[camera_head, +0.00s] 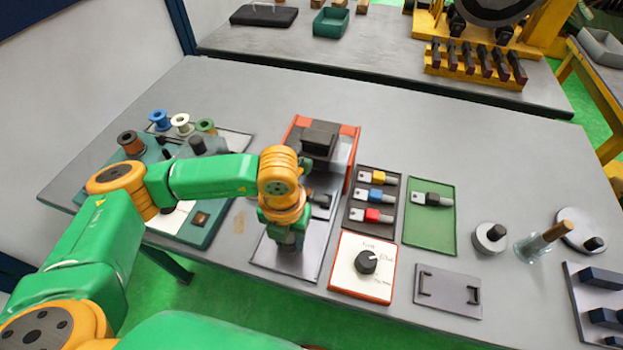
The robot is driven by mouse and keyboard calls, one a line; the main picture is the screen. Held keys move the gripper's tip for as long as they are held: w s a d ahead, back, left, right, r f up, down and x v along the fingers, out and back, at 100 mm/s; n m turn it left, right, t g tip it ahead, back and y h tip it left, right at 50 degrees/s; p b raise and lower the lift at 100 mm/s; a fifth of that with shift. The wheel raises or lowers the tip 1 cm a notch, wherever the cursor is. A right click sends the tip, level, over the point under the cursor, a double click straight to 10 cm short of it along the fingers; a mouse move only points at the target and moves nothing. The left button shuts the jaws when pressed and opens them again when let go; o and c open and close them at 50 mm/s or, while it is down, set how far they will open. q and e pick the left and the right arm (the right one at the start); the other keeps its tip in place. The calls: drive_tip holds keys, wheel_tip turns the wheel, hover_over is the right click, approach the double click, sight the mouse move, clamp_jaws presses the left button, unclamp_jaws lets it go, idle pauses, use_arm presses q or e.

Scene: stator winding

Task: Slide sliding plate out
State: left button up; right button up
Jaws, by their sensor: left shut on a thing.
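The sliding plate (312,262) is a flat grey plate at the front of a red-framed fixture (349,150), near the table's front edge. It extends forward from between the fixture's red sides. A dark block (319,138) sits at the back of the fixture. My left gripper (287,246) points down over the sliding plate and is shut on a part of it. My wrist hides the fingertips and the gripped part, as well as the fixture's left middle. My right gripper is not in view.
Right of the fixture are a dark tray (357,211) of coloured connectors, a green tray (447,220) and a white dial panel (349,275). A teal board with spools (209,229) lies left, under my arm. The table behind the fixture is clear.

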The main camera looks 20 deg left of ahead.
use_arm(q)
drive_tip(key=shift+s, duration=1.3)
drive_tip(key=o, duration=0.9)
drive_tip(key=shift+s, duration=0.1)
drive_tip(key=shift+o, duration=0.2)
drive_tip(key=shift+r, duration=0.1)
wheel_tip(320, 180, up, 6)
drive_tip(key=p, duration=0.4)
